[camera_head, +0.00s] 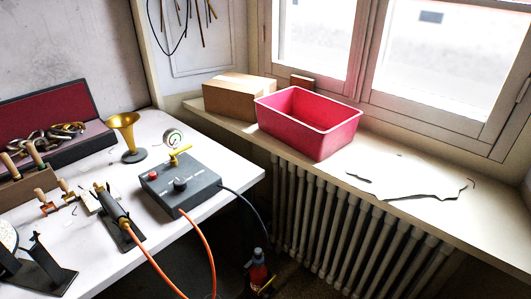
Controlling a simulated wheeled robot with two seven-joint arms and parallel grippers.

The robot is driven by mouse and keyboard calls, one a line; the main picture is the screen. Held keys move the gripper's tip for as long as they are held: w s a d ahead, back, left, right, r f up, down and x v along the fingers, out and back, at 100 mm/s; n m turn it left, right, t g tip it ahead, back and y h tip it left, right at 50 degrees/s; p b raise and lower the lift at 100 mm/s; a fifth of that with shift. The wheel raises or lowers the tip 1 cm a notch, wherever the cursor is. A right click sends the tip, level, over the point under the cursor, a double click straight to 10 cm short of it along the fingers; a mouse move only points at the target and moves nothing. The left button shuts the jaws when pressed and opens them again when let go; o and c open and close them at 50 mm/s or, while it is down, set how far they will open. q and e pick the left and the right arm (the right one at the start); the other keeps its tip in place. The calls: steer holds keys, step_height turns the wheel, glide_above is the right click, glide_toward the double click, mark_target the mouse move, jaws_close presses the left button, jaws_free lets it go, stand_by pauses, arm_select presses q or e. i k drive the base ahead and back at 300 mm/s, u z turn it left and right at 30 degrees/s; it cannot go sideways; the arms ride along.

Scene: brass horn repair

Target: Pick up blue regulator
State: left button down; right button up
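A blue-grey regulator box (194,187) sits on the white table near its right edge. It has a black knob, a small red button, a brass fitting and a round dial gauge (173,138) at its back. An orange hose (203,243) and a dark hose (247,207) run from it over the table edge. Neither of my grippers shows in the head view.
A brass horn bell (124,131) stands behind the regulator. A torch (112,207) on a black stand lies to its left, with its own orange hose. A pink bin (309,125) and a cardboard box (238,98) stand on the sill above a radiator (340,226).

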mark_target(258, 257)
steer(key=z, duration=0.35)
steer(key=i, duration=0.9)
steer(key=u, duration=0.25)
